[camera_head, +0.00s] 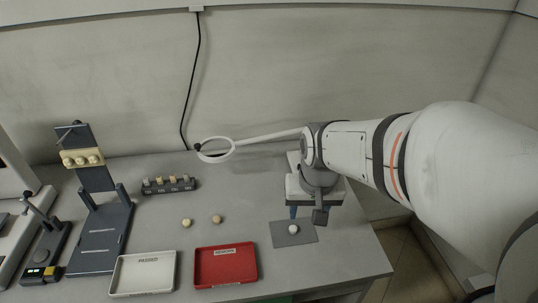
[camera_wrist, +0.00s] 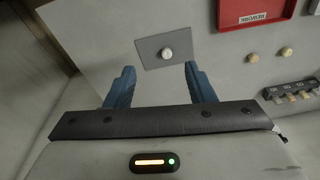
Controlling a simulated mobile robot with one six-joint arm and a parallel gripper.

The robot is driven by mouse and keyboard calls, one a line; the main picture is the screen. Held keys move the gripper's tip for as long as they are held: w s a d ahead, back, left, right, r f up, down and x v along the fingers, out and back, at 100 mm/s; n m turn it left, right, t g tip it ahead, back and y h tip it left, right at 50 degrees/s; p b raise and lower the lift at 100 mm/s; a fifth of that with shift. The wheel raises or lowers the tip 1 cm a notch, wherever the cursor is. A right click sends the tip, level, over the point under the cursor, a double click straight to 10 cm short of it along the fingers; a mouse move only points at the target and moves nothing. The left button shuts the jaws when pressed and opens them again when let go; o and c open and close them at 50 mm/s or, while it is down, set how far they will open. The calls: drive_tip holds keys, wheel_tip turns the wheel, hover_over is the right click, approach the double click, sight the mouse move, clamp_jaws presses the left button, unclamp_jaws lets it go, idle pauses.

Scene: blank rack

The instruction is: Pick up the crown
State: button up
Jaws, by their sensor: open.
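A small white crown (camera_head: 293,229) sits on a grey square pad (camera_head: 308,236) near the right front of the table. In the wrist view the crown (camera_wrist: 168,54) lies on the pad (camera_wrist: 146,46), ahead of the fingertips and roughly between them in the picture. My gripper (camera_head: 309,212) is above the table, just behind the pad in the head view. In the wrist view my gripper (camera_wrist: 159,70) has its two blue fingers wide apart with nothing between them. The crown is apart from both fingers.
Two tan pieces (camera_head: 187,223) (camera_head: 217,219) lie on the table left of the pad. A red tray (camera_head: 226,283) and a white tray (camera_head: 143,292) stand at the front. A dark rack (camera_head: 168,190) holds several blanks behind. A dark stand (camera_head: 100,240) is at left.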

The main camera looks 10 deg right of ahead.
sight(294, 226)
drive_tip(key=w+f+m+p, duration=0.1)
drive_tip(key=w+f, duration=0.2)
drive_tip(key=w+f+m+g, duration=0.1)
drive_tip(key=w+f, duration=0.2)
drive_tip(key=w+f+m+p, duration=0.1)
drive_tip(key=w+f+m, duration=0.1)
drive_tip(key=w+f, duration=0.1)
drive_tip(key=shift+w+g+p, duration=0.25)
drive_tip(key=shift+g+p, duration=0.1)
drive_tip(key=shift+g, duration=0.05)
drive_tip(key=shift+w+f, duration=0.15)
drive_tip(key=shift+f, duration=0.55)
drive_tip(key=shift+s+f+p, duration=0.2)
drive_tip(key=shift+f+p, duration=0.2)
drive_tip(key=shift+f, duration=3.2)
drive_tip(key=shift+c, duration=0.2)
clamp_jaws()
drive_tip(key=shift+r, duration=0.15)
